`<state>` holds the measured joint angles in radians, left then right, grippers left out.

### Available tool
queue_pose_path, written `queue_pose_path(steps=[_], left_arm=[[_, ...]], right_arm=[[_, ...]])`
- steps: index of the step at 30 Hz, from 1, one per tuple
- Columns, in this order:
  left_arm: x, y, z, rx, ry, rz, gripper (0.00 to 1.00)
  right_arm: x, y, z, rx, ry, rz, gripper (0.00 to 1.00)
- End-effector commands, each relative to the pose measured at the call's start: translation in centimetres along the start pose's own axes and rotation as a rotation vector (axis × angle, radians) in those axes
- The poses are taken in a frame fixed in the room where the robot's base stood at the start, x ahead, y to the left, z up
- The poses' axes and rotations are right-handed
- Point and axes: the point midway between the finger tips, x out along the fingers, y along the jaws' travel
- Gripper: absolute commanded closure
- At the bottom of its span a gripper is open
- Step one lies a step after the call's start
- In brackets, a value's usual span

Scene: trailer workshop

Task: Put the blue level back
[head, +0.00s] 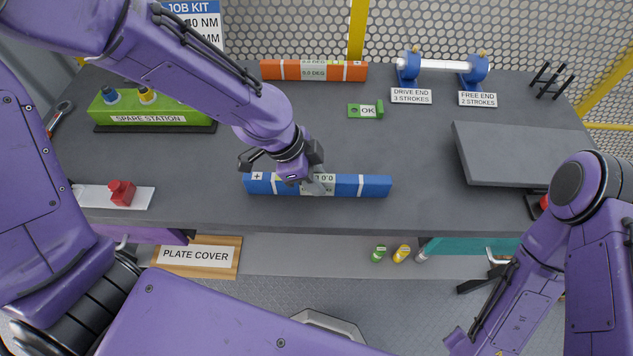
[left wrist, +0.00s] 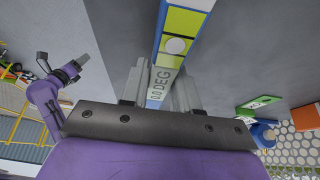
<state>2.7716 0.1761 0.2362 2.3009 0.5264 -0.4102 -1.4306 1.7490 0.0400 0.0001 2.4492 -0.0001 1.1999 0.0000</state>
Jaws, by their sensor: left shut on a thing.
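The blue level (head: 362,186) is a long blue bar with white bands and a pale display in its middle. It lies along the front part of the grey workbench in the head view. My left gripper (head: 318,184) is shut on the level near its display. In the left wrist view the level (left wrist: 182,48) runs between the two fingers of the gripper (left wrist: 160,92), with its yellow-green face and display showing. I cannot tell whether the level touches the bench. My right arm shows at the right of the head view, but its fingers cannot be made out.
An orange level (head: 313,70) lies at the back. A green OK block (head: 366,111), a shaft on blue stands (head: 437,66), a grey plate (head: 520,153) and a black rack (head: 551,80) stand on the bench. The green spare station (head: 150,108) and red piece (head: 121,192) are left.

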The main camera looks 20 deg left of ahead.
Motion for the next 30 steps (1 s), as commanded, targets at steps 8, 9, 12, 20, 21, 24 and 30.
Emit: queue_pose_path(steps=[8, 9, 12, 20, 21, 24, 30], left_arm=[[0.3, 0.1, 0.1, 0.001, -0.001, 0.003, 1.0], [0.2, 0.1, 0.0, 0.002, -0.002, 0.003, 0.57], [0.2, 0.1, 0.0, 0.002, -0.002, 0.003, 0.45], [-0.2, 0.1, -0.1, 0.002, -0.002, 0.002, 0.45], [-0.5, 0.0, -0.2, 0.002, -0.001, 0.001, 0.45], [-2.3, -0.1, -0.3, 0.004, 0.001, -0.002, 0.45], [-8.6, 0.0, -0.7, 0.001, 0.001, 0.003, 0.45]], right_arm=[[0.0, 0.0, 0.0, 0.0, 0.0, 0.0, 0.57], [-0.1, 0.0, -0.1, 0.0, 0.0, 0.0, 0.57], [-0.1, 0.0, -0.1, 0.0, 0.0, 0.0, 0.57], [-0.3, 0.0, -0.1, 0.0, 0.0, 0.0, 0.57], [-0.4, 0.0, -0.2, 0.0, 0.0, 0.0, 0.57], [-0.6, 0.1, -0.2, 0.0, 0.0, 0.0, 0.57], [-3.1, 0.3, -1.2, 0.0, 0.0, 0.0, 0.57]])
